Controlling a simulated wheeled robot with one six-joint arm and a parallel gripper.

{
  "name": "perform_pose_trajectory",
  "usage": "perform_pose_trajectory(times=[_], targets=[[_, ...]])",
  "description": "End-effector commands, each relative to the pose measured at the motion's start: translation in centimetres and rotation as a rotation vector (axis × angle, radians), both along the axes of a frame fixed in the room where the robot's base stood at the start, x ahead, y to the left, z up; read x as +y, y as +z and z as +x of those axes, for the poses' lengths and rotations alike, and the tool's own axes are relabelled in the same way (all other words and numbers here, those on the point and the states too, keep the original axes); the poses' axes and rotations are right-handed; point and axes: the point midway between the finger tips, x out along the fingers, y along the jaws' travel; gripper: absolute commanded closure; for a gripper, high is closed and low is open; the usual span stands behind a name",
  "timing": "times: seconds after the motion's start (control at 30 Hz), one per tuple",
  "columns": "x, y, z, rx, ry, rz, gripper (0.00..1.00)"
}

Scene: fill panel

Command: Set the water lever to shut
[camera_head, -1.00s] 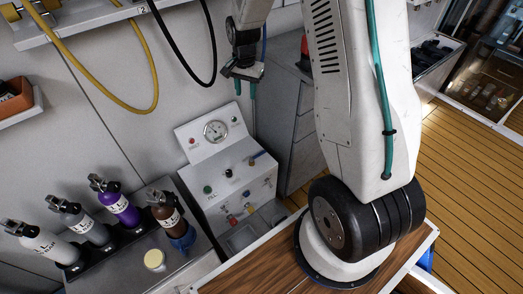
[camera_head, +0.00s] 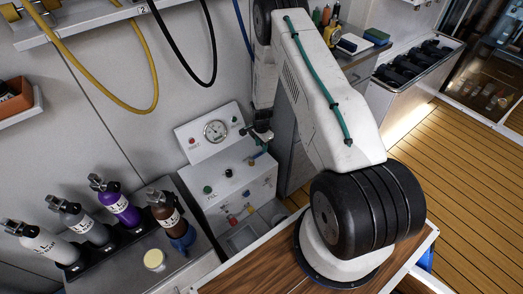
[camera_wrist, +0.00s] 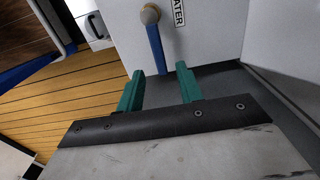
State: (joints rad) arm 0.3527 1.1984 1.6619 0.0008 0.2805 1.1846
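The water lever (camera_wrist: 155,45) is a blue handle on a round brass-coloured pivot, beside a label reading "WATER" (camera_wrist: 179,12). In the wrist view it runs from the pivot toward my gripper. My gripper (camera_wrist: 160,69) is open, its two teal fingers apart. The lever's free end appears between the fingertips, with a gap on each side; I cannot tell whether it is at their depth. In the head view my gripper (camera_head: 254,142) is at the right side of the white fill panel (camera_head: 222,178), and the lever there is small and partly hidden.
The panel carries a gauge (camera_head: 215,130), knobs and small coloured valves. Several bottles stand in a black rack (camera_head: 100,246) at left. A yellow hose (camera_head: 110,105) and a black hose (camera_head: 190,75) hang above. Wooden floor is open at right.

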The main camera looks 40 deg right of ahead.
Motion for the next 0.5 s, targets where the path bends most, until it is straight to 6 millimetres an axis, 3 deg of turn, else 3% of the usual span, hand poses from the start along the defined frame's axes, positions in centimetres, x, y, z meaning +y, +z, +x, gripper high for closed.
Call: perform_pose_trajectory(times=[0.2,0.5], targets=[[0.1,-3.0,-0.1,0.002,0.001,0.001,0.64],[0.1,-3.8,0.0,0.000,0.002,0.000,0.64]])
